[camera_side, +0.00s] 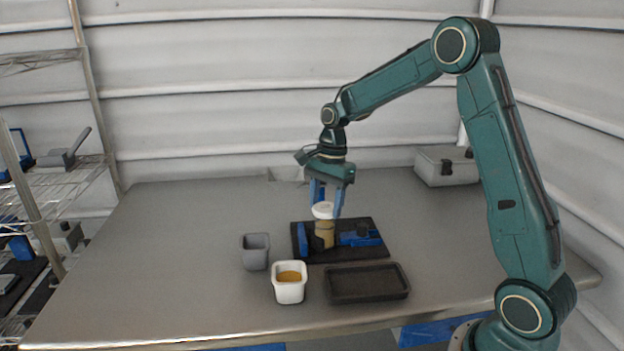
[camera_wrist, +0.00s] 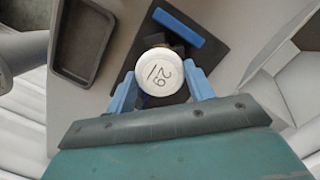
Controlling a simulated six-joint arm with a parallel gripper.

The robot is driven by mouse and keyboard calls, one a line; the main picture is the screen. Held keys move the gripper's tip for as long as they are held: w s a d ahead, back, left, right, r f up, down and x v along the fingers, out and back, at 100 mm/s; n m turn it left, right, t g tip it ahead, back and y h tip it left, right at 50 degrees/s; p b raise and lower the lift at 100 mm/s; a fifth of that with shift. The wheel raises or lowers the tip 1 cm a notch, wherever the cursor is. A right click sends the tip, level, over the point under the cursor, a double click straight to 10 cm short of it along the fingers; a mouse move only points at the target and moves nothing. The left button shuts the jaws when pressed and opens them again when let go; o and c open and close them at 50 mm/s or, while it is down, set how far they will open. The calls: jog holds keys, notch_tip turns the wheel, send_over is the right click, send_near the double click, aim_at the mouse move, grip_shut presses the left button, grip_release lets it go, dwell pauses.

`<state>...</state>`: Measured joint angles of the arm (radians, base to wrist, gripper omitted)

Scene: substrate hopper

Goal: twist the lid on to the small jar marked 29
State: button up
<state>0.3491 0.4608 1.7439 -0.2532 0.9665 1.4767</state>
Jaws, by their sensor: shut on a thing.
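The small jar (camera_side: 325,234) stands upright on a black base plate with blue holder parts, and its contents look tan. In the wrist view my gripper (camera_wrist: 160,90) is shut on the lid. Whether the lid's thread is engaged cannot be seen.
The black base plate (camera_side: 363,224) has a blue block (camera_side: 360,239) right of the jar. In front are an empty dark tray (camera_side: 367,282) and a white cup (camera_side: 289,290) with orange-brown contents. A grey cup (camera_side: 255,251) stands left. A grey case (camera_side: 446,166) is at the back right. The table's left side is clear.

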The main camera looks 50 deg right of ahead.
jog(key=shift+f, duration=0.55)
dwell(0.7)
jog(key=o, duration=1)
jog(key=shift+r, duration=0.1)
jog(key=r, duration=0.4)
jog(key=d+r, duration=0.1)
jog(key=r, duration=0.4)
jog(key=d+r, duration=0.1)
jog(key=r, duration=0.3)
jog(key=shift+r, duration=0.25)
jog(key=shift+s, duration=0.1)
